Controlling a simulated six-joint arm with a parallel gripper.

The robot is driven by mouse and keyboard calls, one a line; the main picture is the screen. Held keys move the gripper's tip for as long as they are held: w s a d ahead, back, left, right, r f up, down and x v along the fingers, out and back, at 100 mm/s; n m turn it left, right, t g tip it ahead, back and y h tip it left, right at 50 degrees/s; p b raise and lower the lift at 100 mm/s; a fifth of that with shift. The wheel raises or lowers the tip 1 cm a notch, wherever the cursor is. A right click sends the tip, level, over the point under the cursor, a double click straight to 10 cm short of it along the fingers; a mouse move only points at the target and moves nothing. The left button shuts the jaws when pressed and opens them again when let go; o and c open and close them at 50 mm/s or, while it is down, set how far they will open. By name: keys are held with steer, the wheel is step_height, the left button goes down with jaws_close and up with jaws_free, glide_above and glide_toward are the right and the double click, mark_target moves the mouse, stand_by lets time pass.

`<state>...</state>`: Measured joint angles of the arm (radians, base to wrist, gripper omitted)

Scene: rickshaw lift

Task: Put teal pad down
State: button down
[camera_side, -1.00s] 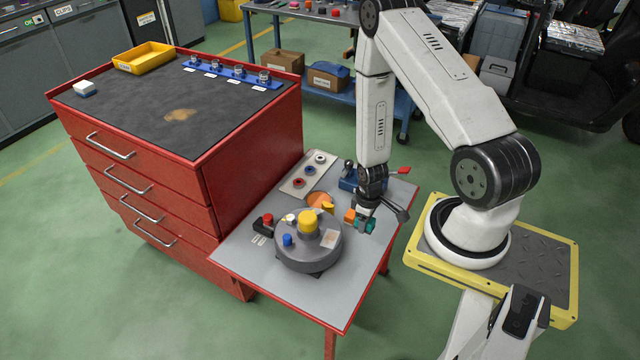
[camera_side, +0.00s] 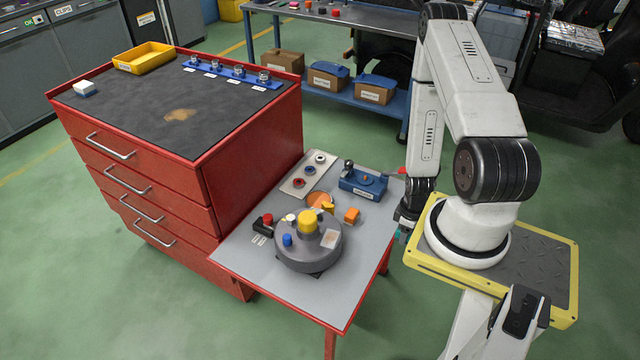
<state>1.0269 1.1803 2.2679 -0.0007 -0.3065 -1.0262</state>
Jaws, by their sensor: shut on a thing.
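My gripper (camera_side: 404,222) hangs just past the right edge of the small grey-topped table (camera_side: 345,285), close beside my yellow-edged base. It is shut on the teal pad (camera_side: 402,236), of which only a small sliver shows below the dark fingers. The rest of the pad is hidden by the gripper, and I cannot tell its height exactly. It appears apart from the table top.
On the table stand a grey round housing (camera_side: 308,252) with a yellow knob, an orange block (camera_side: 352,215), a blue fixture (camera_side: 362,184) and a light plate with rings (camera_side: 309,175). The front right of the table is clear. A red drawer cabinet (camera_side: 240,195) adjoins it on the left.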

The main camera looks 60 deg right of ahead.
steer(key=w+d+f, duration=0.4)
steer(key=w+d, duration=0.2)
steer(key=w, duration=0.1)
glide_above(376, 232)
steer(key=s, duration=0.1)
steer(key=f, duration=0.4)
steer(key=shift+a+f, duration=0.15)
steer(key=shift+a, duration=0.25)
steer(key=shift+w+d+f, duration=0.3)
steer(key=shift+w+f, duration=0.05)
steer(key=shift+f, duration=0.15)
steer(key=shift+f, duration=0.1)
steer(key=shift+w+d+f, duration=0.1)
steer(key=shift+w+f, duration=0.05)
steer(key=shift+f, duration=1.6)
steer(key=shift+f, duration=0.1)
steer(key=shift+c, duration=1.1)
jaws_free()
